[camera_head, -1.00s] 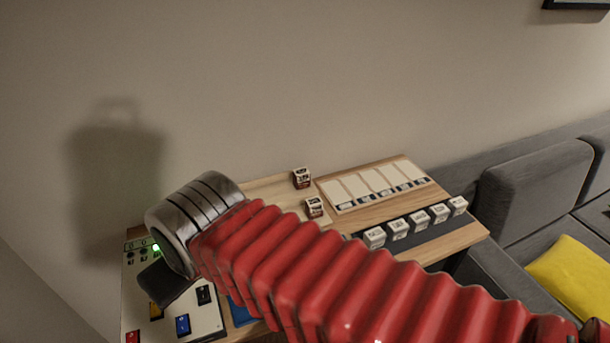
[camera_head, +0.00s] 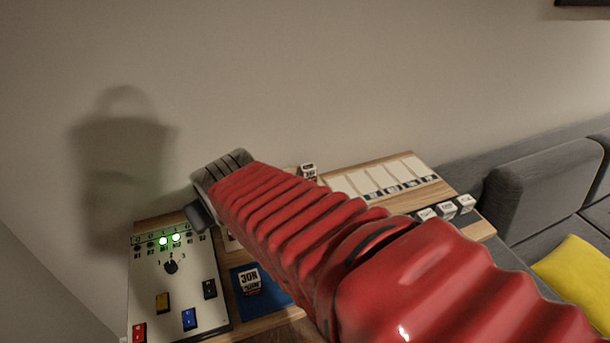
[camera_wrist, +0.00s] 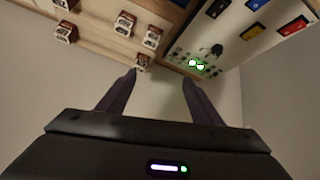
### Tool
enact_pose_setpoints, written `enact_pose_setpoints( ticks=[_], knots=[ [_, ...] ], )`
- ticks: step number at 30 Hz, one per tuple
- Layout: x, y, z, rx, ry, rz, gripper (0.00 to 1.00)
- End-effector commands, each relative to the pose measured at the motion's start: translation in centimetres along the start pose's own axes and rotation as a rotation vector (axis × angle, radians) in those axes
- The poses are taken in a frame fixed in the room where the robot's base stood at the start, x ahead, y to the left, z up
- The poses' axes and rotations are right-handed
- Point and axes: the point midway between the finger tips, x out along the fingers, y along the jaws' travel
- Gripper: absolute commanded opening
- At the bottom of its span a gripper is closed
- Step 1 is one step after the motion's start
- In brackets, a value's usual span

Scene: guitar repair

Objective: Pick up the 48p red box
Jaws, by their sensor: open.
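Several small white boxes with dark brown-red labels stand on the wooden board in the wrist view, including a left box (camera_wrist: 66,32), an upper box (camera_wrist: 124,23), a right box (camera_wrist: 152,37) and a box by the board's edge (camera_wrist: 142,62). Their print is too small to read, so I cannot tell which is the 48p red box. My gripper (camera_wrist: 159,76) is open and empty, its left fingertip appearing close to the edge box. In the head view, a box reading about "30N" (camera_head: 250,281) sits on a blue mat (camera_head: 276,290). Another labelled box (camera_head: 308,171) stands at the back.
A control panel (camera_head: 200,282) with switches, a dial and two lit green lamps lies at the left. White blocks (camera_head: 446,210) and a slotted board (camera_head: 405,177) are at the right. The wall is behind. My red arm hides the table's middle.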

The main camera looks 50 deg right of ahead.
Motion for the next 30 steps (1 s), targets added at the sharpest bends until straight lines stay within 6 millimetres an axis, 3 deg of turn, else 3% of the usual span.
enact_pose_setpoints(
  ticks=[6, 13, 21, 30],
  knots=[
    [5.0, 7.2, -1.6, 0.056, 0.081, 0.115, 0.59],
    [9.2, 14.2, -1.6, 0.099, 0.171, 0.188, 0.59],
    [13.0, 21.3, 0.8, 0.151, 0.274, 0.216, 0.59],
    [15.3, 27.1, 5.4, 0.235, 0.404, 0.193, 0.59]
  ],
)
